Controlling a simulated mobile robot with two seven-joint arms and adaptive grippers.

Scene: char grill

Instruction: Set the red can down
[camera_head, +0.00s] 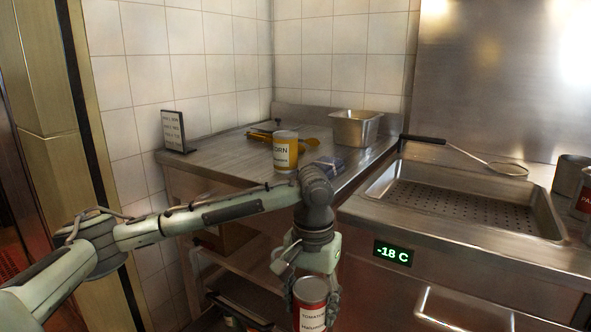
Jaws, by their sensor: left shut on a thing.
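The red can (311,305) has a white label and shows at the bottom middle, upright, its lower end cut off by the picture's edge. My left gripper (312,284) points down and is shut on the can, with fingers on both sides of it. The can is in front of the counters and appears lower than their tops. What lies beneath it is out of view. My right gripper does not show.
A yellow corn can (285,152), a metal container (355,128) and a small sign (175,132) stand on the left steel counter (222,160). A perforated basin (460,205) with a skimmer (507,169) is at right. More cans stand at the right edge.

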